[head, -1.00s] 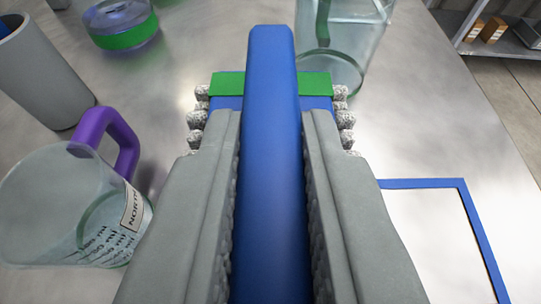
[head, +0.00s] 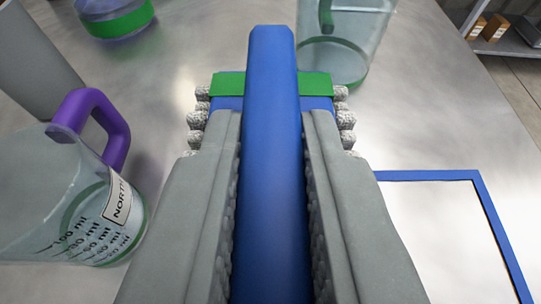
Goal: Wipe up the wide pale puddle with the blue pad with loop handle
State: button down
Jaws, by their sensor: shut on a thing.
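My gripper (head: 271,205) is shut on the blue handle (head: 272,120) of the blue pad. The pad's base (head: 318,103) shows beyond the fingertips, with a green band (head: 315,85) across it and pale, speckled, bumpy edges on both sides. The rest of the pad is hidden behind my fingers and the handle. I cannot tell whether it touches the table. I cannot make out the wide pale puddle on the shiny metal table (head: 430,110).
A clear measuring jug (head: 50,200) with a purple handle stands close on the left. A grey cylinder (head: 35,60) and a green-banded container (head: 115,18) are behind it. A clear vessel (head: 345,45) stands ahead.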

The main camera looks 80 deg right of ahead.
jog(key=shift+f, duration=0.15)
jog(key=shift+a, duration=0.15)
jog(key=shift+s+a, duration=0.15)
jog(key=shift+a, duration=1.4)
jog(key=shift+s+a, duration=0.15)
jog(key=shift+a, duration=1.6)
jog(key=shift+s+a, duration=0.1)
jog(key=shift+a, duration=1.55)
jog(key=shift+s+a+f, duration=0.1)
jog(key=shift+s+a, duration=0.1)
jog(key=shift+a, duration=1.5)
jog(key=shift+s+a, duration=0.1)
jog(key=shift+a, duration=1.55)
jog(key=shift+d+r, duration=0.1)
jog(key=shift+r, duration=0.1)
